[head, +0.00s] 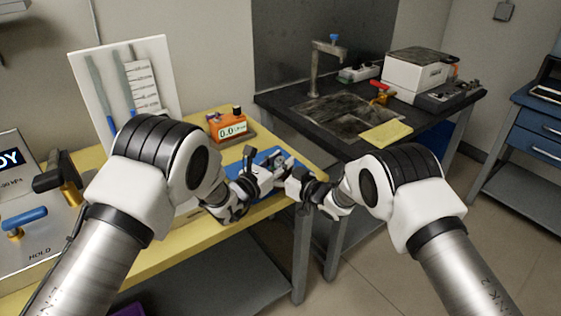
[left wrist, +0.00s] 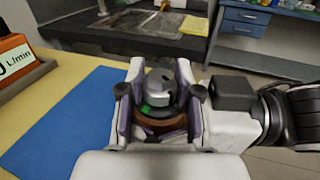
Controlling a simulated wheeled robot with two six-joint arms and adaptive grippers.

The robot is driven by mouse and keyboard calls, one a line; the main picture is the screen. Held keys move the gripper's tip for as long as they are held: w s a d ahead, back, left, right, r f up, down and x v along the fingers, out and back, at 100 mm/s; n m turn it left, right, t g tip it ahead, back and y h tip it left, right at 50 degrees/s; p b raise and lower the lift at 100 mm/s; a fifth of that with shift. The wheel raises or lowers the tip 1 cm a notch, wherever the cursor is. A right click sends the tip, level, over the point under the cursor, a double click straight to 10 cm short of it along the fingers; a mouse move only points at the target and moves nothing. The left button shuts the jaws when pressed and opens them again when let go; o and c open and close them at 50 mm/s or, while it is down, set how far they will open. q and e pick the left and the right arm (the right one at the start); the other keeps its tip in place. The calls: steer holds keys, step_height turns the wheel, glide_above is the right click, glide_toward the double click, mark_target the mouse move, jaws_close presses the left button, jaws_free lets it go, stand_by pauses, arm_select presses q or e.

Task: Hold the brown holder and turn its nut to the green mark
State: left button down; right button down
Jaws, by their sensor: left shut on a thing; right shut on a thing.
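The brown holder (left wrist: 163,129) shows in the left wrist view between the fingers of my left gripper (left wrist: 155,110), which is shut on it. A grey metal nut (left wrist: 158,86) sits on top of the holder. A green mark (left wrist: 146,110) shows just below the nut on its left side. My right gripper (left wrist: 222,95) comes in from the right beside the nut; its fingertips are mostly hidden. In the head view, my left gripper (head: 262,178) and right gripper (head: 290,180) meet above the blue mat (head: 259,157), and the holder is too small to make out there.
An orange flow meter (head: 228,126) reading 0.0 stands behind the mat on the yellow table (head: 165,248). A white board with tools (head: 125,85) stands at the back left. A black bench (head: 420,112) with a sink and a yellow cloth (head: 386,133) is at the right, beyond a gap.

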mark_target(279, 158)
arm_select(q)
steer(key=shift+w+a+m+g+h, duration=0.15)
steer(key=shift+m+g+h, duration=0.35)
steer(key=shift+h, duration=0.1)
steer(key=m+g+h, duration=0.2)
steer(key=g+h, duration=0.1)
steer(key=shift+r+m, duration=0.1)
steer(key=shift+m, duration=0.3)
steer(key=m+g+h, duration=0.1)
steer(key=m+g, duration=0.1)
steer(key=g, duration=0.1)
steer(key=m+g+h, duration=0.1)
steer(key=m+g, duration=0.1)
steer(key=g, duration=0.2)
steer(key=shift+m+h, duration=0.4)
steer(key=shift+a+g, duration=0.1)
steer(key=shift+g, duration=0.2)
steer(key=c, duration=1)
jaws_free()
steer(key=shift+c, duration=0.2)
step_height(279, 158, up, 10)
